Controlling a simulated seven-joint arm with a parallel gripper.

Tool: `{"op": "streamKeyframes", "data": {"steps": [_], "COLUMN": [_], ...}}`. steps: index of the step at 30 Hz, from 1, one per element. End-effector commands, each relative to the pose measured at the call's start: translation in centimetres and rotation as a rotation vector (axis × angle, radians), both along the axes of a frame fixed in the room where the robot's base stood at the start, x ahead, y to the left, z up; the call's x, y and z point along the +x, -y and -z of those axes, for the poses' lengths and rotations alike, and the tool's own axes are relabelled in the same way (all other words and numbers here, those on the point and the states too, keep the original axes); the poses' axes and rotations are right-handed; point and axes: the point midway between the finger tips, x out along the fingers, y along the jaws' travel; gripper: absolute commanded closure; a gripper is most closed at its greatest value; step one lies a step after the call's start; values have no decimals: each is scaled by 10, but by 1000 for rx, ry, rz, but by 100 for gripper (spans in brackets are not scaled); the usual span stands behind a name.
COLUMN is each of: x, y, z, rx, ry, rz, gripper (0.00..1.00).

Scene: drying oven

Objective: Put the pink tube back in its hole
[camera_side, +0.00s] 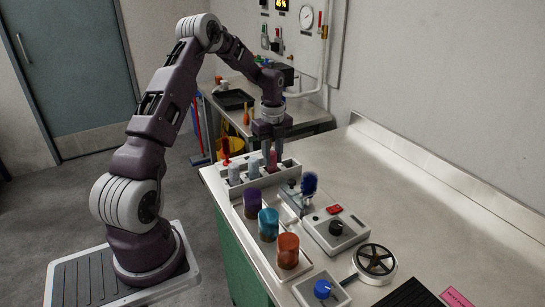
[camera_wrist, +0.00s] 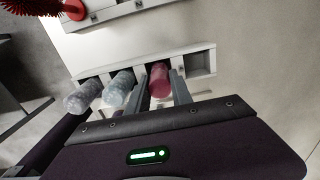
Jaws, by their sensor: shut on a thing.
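The pink tube (camera_side: 272,158) is upright between the fingers of my gripper (camera_side: 273,145), which is shut on it. In the wrist view the pink tube (camera_wrist: 159,81) shows between the two grey fingers, in line with the rack's row of holes. The white rack (camera_side: 262,181) stands at the near left of the bench. Two pale tubes stand in it, one nearer (camera_side: 234,174) and one in the middle (camera_side: 253,168). In the wrist view an empty square hole (camera_wrist: 197,65) shows right of the pink tube. The fingers hide the tube's lower end, so I cannot tell how deep it sits.
A holder with purple (camera_side: 252,202), blue (camera_side: 268,224) and orange (camera_side: 288,250) jars stands in front of the rack.

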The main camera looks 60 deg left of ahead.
Motion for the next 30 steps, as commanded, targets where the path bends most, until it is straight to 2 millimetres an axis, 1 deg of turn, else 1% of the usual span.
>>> {"op": "streamKeyframes", "data": {"steps": [5,6,8,9,17,20,23,27,30], "x": [0,0,0,0,0,0,1,1,1], "y": [0,0,0,0,0,0,-1,-1,-1], "z": [3,3,3,3,2,-6,-28,-69,-93], "rx": [-1,0,0,0,0,1,4,3,3], "ry": [-1,-1,-1,-1,-1,1,3,4,3], "rz": [0,0,0,0,0,0,0,0,0], "gripper": [100,68,56,52,52,52,52,52,52]}}
